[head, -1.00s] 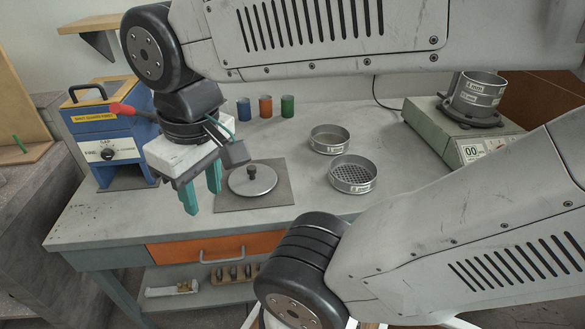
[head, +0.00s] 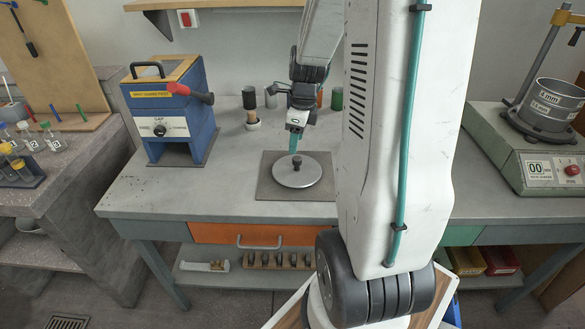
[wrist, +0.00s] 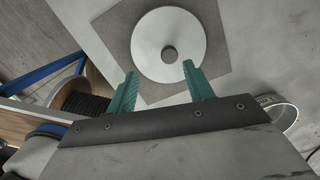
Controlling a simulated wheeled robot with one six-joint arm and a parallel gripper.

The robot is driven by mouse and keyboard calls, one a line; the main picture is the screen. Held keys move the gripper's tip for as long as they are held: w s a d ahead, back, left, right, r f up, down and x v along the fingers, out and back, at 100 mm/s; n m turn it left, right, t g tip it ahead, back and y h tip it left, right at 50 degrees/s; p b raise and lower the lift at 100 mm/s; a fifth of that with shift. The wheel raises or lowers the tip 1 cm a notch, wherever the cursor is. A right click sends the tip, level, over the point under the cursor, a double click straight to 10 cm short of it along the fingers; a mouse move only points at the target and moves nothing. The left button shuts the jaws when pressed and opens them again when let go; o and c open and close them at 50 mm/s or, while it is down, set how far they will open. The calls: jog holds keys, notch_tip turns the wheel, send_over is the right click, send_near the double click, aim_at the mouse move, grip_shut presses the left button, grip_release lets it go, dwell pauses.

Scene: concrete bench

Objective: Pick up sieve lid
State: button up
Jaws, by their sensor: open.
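The sieve lid (head: 313,174) is a round grey metal disc with a dark knob (head: 297,161) at its centre. It lies flat on a square grey mat (head: 267,187) on the bench. In the wrist view the lid (wrist: 150,48) and its knob (wrist: 169,54) show just beyond my fingertips. My gripper (head: 296,148) is above and close behind the knob in the head view. In the wrist view its two teal fingers (wrist: 159,70) are spread apart with nothing between them. The knob lies ahead of the gap, nearer the right finger. I cannot tell the exact height.
A blue crusher (head: 170,110) stands at the left of the bench. Several small cups stand behind the lid, including a green one (head: 336,99). A shaker with sieves (head: 545,104) stands at the right. A sieve rim (wrist: 287,117) shows in the wrist view. The bench front-left is clear.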

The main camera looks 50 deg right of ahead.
aim_at(297, 158)
jog(key=shift+d+f+m, duration=0.9)
jog(key=shift+f, duration=0.1)
jog(key=f, duration=0.5)
jog(key=w+f, duration=0.1)
jog(key=f, duration=0.1)
jog(key=shift+a+f, duration=0.15)
jog(key=shift+a, duration=0.1)
grip_shut()
